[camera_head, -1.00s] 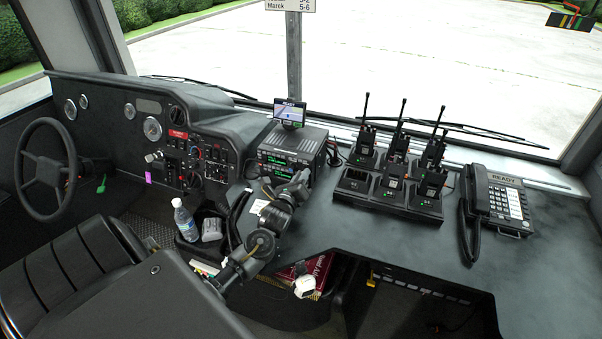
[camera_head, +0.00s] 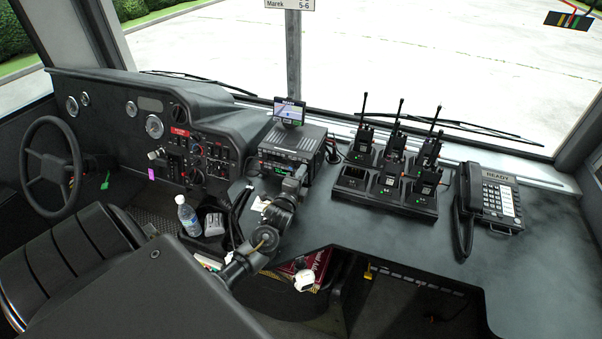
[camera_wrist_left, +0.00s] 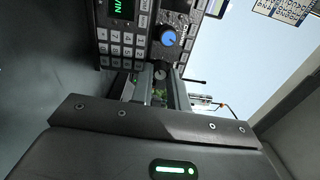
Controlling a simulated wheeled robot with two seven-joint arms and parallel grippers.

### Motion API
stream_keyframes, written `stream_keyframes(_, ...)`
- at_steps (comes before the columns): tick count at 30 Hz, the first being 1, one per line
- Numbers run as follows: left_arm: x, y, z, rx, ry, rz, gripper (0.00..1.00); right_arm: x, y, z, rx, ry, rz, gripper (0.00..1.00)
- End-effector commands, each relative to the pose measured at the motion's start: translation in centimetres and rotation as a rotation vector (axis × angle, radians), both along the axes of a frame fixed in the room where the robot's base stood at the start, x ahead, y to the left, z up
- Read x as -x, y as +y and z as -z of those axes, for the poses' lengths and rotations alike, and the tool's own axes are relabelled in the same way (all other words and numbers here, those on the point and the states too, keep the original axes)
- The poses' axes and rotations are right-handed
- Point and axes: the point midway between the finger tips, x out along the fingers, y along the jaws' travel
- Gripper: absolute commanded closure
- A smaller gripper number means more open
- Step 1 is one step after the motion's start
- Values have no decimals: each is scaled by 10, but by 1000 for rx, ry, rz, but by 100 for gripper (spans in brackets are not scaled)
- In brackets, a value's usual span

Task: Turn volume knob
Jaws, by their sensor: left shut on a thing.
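The dark two-way radio unit (camera_head: 291,143) sits on the console under a small screen, its green display partly lit. My left gripper (camera_head: 298,174) is at the lower right of the radio's front and covers part of it. In the left wrist view the radio's keypad (camera_wrist_left: 122,45) and a blue knob (camera_wrist_left: 168,38) show. A small grey knob (camera_wrist_left: 160,73) lies between the fingers of my left gripper (camera_wrist_left: 160,82), which is shut on it. The blue knob is just beyond the fingertips. My right gripper is not in view.
A charger rack (camera_head: 380,207) with several handheld radios stands to the right, then a desk phone (camera_head: 489,198). The steering wheel (camera_head: 50,168) and dashboard are at left. A water bottle (camera_head: 187,217) stands left of my arm. The right desk surface is clear.

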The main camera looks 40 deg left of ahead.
Motion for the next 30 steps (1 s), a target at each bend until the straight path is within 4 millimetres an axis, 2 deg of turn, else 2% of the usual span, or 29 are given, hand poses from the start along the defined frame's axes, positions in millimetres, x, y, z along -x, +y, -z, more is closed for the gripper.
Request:
stream_keyframes(12, 0, 0, -1, 199, -71, -1, 100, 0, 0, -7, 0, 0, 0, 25)
stream_keyframes(30, 0, 0, -1, 236, -84, 0, 100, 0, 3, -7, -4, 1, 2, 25)
